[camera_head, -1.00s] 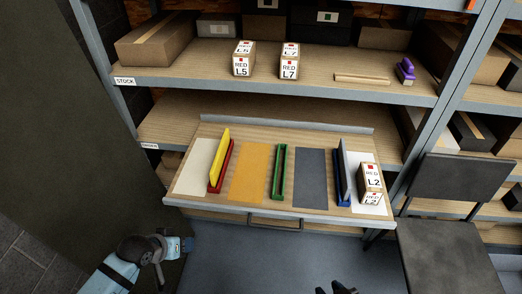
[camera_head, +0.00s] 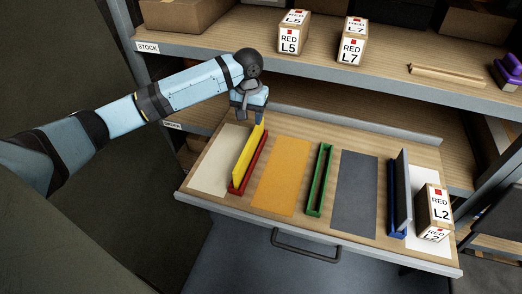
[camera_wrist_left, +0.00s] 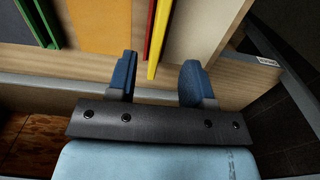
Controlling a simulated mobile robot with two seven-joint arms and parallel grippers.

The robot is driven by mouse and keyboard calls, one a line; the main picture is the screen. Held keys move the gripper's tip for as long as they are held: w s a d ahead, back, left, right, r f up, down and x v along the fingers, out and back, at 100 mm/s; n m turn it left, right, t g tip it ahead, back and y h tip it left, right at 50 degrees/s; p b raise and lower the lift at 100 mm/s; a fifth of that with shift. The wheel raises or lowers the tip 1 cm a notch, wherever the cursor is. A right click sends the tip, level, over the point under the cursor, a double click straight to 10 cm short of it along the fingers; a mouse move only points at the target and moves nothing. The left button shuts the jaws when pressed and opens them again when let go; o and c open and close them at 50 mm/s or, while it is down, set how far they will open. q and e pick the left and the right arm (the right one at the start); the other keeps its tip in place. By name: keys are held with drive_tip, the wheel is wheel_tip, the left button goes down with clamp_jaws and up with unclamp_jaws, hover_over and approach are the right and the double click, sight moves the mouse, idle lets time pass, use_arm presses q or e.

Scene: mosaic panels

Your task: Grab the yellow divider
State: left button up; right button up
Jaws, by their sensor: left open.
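The yellow divider (camera_head: 246,157) is a thin upright panel standing in a red holder (camera_head: 257,165) on the left part of the pulled-out drawer board (camera_head: 228,208). My left gripper (camera_head: 260,117) is at the divider's far end, just above it. In the left wrist view the left gripper (camera_wrist_left: 160,82) is open, and the yellow divider (camera_wrist_left: 158,38) and red holder (camera_wrist_left: 149,30) run toward the gap between its fingers. The fingers do not close on the divider. My right gripper does not show.
A green holder (camera_head: 319,180) stands empty. A grey divider (camera_head: 403,185) stands in a blue holder (camera_head: 392,214). Boxes marked L2 (camera_head: 434,208) are at the right. The shelf edge (camera_head: 340,62) with RED boxes is close behind my left arm.

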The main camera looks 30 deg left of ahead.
sight(249, 142)
use_arm(q)
wheel_tip(249, 142, down, 8)
drive_tip(key=shift+s+r+b, duration=0.15)
drive_tip(key=shift+b, duration=0.3)
drive_tip(key=f, duration=0.2)
drive_tip(key=f+b, duration=0.1)
drive_tip(key=f, duration=0.2)
drive_tip(key=shift+s+a+f, duration=0.1)
drive_tip(key=shift+s, duration=0.1)
clamp_jaws()
